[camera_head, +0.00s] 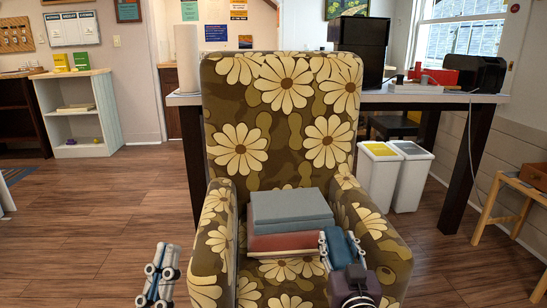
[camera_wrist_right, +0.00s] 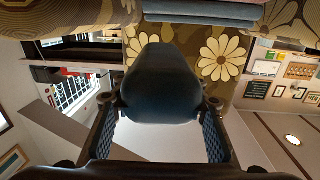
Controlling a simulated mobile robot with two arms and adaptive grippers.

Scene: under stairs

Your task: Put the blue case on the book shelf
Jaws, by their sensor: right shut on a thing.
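The blue case (camera_head: 343,248) is held by my right gripper (camera_head: 342,244), in front of the armchair seat and to the right of the books. In the right wrist view the case (camera_wrist_right: 160,85) looks dark blue and rounded, between the two fingers. My right gripper is shut on it. My left gripper (camera_head: 160,273) is at the lower left, left of the armchair, apart from everything. It looks open and empty. A small white shelf (camera_head: 77,124) with a wooden top stands at the far left back; it holds books and small items.
The flowered armchair (camera_head: 283,130) fills the middle, with a stack of books (camera_head: 290,220) on its seat. Behind it is a high table (camera_head: 440,98). Two bins (camera_head: 393,175) and a wooden stool (camera_head: 515,200) are at the right. The wooden floor is clear at the left.

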